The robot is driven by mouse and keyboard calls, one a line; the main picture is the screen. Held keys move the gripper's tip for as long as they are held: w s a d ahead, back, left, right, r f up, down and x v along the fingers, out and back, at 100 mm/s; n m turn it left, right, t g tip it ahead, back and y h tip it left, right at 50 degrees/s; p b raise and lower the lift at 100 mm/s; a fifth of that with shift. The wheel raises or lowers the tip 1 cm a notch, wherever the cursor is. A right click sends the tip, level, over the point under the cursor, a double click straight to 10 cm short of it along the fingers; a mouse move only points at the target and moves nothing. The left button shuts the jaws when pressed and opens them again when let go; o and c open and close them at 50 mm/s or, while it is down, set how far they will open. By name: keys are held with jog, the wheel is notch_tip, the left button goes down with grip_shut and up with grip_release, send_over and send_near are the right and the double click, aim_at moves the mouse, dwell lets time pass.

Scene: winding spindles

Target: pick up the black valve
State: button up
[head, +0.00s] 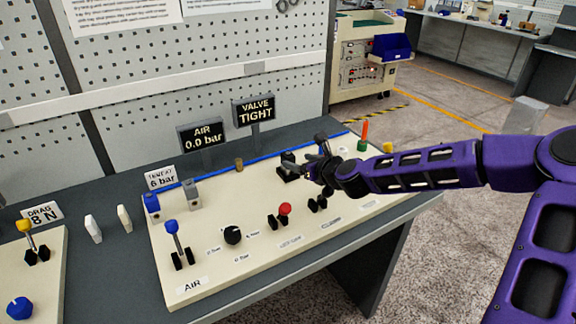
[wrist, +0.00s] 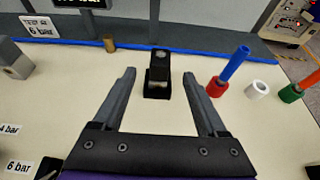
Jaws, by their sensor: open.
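The black valve (wrist: 157,75) stands upright on the cream panel in the wrist view, a dark block with a greyish top. It lies between the lines of my two fingers, around and just beyond the fingertips, and I see no finger touching it. In the head view the black valve (head: 287,170) is at the panel's back right, just left of my gripper (head: 314,168). My gripper (wrist: 158,76) is open and empty, with one finger on each side of the valve's line. In the head view my fingers partly overlap the valve's surroundings.
Right of the valve stand a red fitting with a blue rod (wrist: 219,84), a white ring (wrist: 257,89) and a green fitting (wrist: 290,93). A brass fitting (wrist: 109,44) is behind left. A VALVE TIGHT sign (head: 254,110) stands at the back.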

aim_at(292, 158)
jog(key=x, duration=0.6)
jog(key=shift+c, duration=0.3)
grip_shut()
